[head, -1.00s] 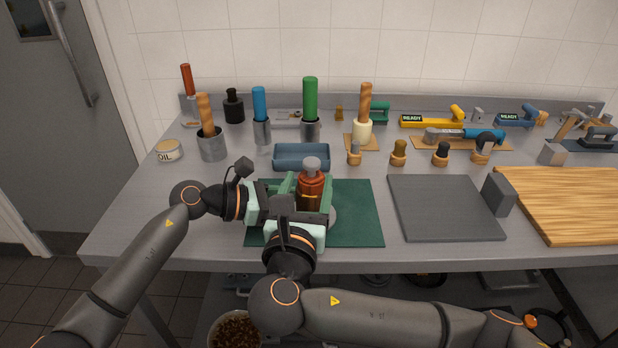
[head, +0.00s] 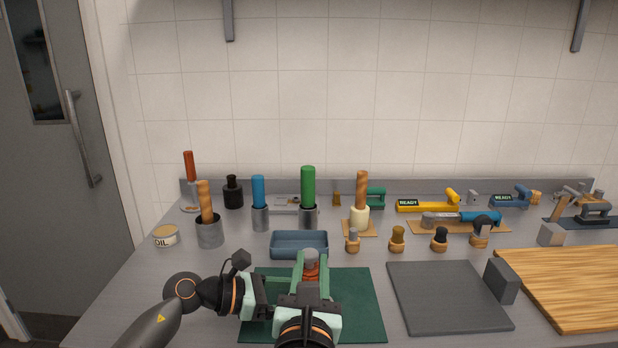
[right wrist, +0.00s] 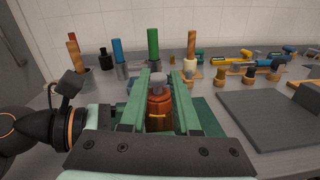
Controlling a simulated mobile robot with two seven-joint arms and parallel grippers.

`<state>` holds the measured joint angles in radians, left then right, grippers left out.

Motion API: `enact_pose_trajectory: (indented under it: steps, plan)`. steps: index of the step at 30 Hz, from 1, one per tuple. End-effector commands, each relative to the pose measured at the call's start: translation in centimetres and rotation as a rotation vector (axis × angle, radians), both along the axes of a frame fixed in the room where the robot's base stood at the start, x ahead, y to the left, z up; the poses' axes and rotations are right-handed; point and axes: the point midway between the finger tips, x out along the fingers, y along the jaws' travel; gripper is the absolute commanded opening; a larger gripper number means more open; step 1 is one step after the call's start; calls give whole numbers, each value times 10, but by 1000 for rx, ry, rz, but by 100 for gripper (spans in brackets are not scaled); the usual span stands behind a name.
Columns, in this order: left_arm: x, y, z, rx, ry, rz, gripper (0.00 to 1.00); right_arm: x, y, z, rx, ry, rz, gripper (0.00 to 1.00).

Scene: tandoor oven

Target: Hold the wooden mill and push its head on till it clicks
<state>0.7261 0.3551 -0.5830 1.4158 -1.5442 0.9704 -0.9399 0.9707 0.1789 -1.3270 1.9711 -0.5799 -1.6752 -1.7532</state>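The wooden mill (head: 311,267) stands upright on the green mat (head: 362,305), reddish brown with a grey knob on top. In the right wrist view the mill (right wrist: 160,118) shows a yellowish ring round its body. My right gripper (head: 312,276) reaches in from the front. Its green fingers stand on both sides of the mill and appear to touch it. In the right wrist view this gripper (right wrist: 160,90) has the mill between its fingers. My left gripper (head: 265,293) is at the mill's left side; its fingertips are hidden behind the right gripper.
A blue tray (head: 300,257) lies just behind the mat. A grey slab (head: 445,295) and a wooden board (head: 580,285) lie to the right. Several small knobbed pieces (head: 397,240) stand behind the slab.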

Motion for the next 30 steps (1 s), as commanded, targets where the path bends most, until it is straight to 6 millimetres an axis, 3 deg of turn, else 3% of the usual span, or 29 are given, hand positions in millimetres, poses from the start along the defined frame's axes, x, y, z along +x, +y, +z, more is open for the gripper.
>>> enact_pose_trajectory:
  steps: [2, 7, 16, 23, 30]
  plan:
    - [1, 1, 0, -1, -1, 2, 6, 3, -8, 13, 97, 9, 29, 20]
    - [1, 0, 0, -1, -1, 2, 6, 29, -18, 4, 344, 144, -20, 1]
    - [1, 1, 0, -1, -1, 2, 6, 64, -42, -1, 922, 398, -240, 0]
    - [1, 1, 0, -1, -1, 2, 6, 67, -50, 10, 1408, 579, -497, 0]
    - [1, 0, 0, 0, -1, 2, 6, 50, -44, 40, 1862, 763, -833, 0]
